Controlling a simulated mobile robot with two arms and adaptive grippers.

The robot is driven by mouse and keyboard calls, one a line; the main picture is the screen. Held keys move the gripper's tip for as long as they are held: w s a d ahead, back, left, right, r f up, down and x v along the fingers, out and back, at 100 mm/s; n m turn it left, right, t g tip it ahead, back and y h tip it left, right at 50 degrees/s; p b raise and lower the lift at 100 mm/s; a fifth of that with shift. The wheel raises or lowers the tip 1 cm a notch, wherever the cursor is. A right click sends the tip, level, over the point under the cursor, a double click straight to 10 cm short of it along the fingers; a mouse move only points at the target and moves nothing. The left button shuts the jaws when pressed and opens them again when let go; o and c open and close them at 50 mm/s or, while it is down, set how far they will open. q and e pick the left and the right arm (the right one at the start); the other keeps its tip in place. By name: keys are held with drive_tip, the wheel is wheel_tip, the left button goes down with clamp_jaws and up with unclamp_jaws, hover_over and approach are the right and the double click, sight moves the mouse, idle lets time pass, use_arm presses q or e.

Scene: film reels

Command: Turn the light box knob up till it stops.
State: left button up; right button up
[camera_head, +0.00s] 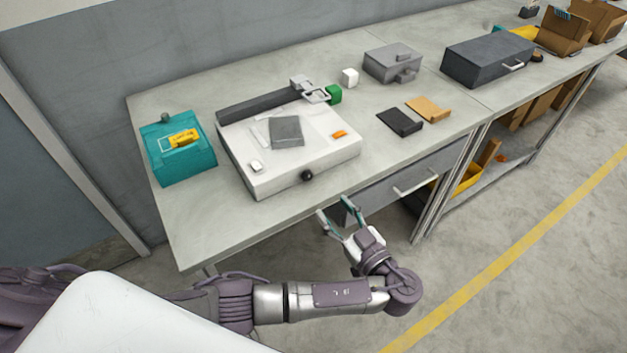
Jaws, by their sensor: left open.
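The light box (270,178) is a white box with a flat top, standing on the grey bench. My left gripper (333,215) is open, with teal fingers pointing up and towards the bench. It is in front of the bench edge, below and a little right of the knob, apart from it and empty. The knob is in clear view; I cannot tell its turn position. My right gripper is not in view.
A teal box (183,160) stands left of the light box. A black pad (399,122), a tan pad (430,108) and a grey box (391,62) lie to the right. A drawer with a handle (416,184) is under the bench. The bench front strip is bare.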

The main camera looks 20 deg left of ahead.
sight(309, 178)
use_arm(q)
drive_tip(key=p+x, duration=0.1)
drive_tip(key=x, duration=0.9)
clamp_jaws()
drive_tip(key=shift+f, duration=0.1)
